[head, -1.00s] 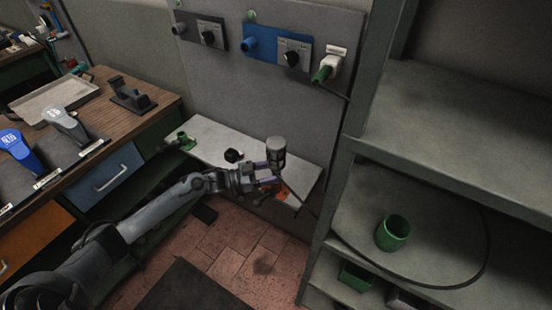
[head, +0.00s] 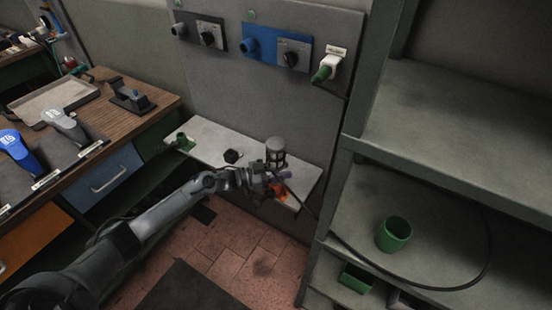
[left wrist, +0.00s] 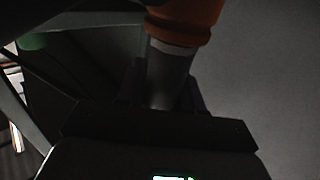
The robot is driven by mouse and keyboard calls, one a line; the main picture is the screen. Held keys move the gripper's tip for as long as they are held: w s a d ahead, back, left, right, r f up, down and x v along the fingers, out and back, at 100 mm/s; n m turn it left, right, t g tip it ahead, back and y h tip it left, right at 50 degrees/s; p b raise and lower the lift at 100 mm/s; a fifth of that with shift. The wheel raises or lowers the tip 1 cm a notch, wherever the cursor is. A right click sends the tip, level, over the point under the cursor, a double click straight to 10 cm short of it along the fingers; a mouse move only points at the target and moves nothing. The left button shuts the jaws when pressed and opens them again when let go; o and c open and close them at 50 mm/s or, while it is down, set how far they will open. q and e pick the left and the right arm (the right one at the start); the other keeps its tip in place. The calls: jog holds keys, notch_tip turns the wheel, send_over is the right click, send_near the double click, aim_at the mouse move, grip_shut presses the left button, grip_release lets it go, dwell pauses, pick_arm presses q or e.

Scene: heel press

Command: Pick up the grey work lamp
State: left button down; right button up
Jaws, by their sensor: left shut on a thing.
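The grey work lamp (head: 275,152) stands about upright at the right end of the pale wall shelf, its caged head uppermost. My left gripper (head: 277,177) is at the lamp below the head, shut on its handle. Orange shows just below the gripper in the head view. In the left wrist view, the grey handle (left wrist: 168,75) runs down between the dark jaws, with an orange collar (left wrist: 185,20) at the top of the picture. The fingers hide part of the handle. My right gripper is not in view.
The pale wall shelf (head: 215,140) also holds a black knob-like thing (head: 232,156) and a small green piece (head: 183,142). A metal rack (head: 455,130) stands close on the right, with a green cup (head: 393,234) and a looped black cable. A wooden bench (head: 150,105) is on the left.

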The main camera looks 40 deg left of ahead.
pick_arm(q)
jog(key=shift+r, duration=0.25)
jog(key=shift+r, duration=0.55)
jog(key=r, duration=0.1)
jog(key=d+r+p, duration=0.1)
jog(key=r, duration=0.1)
jog(key=shift+d+r, duration=0.15)
jog(key=shift+r, duration=0.15)
jog(key=d+r+p, duration=0.1)
jog(key=d+r, duration=0.5)
jog(key=d, duration=0.4)
jog(key=shift+d+p, duration=0.15)
jog(key=shift+p, duration=0.25)
jog(key=shift+r, duration=0.1)
notch_tip(320, 180, up, 4)
jog(key=p, duration=0.4)
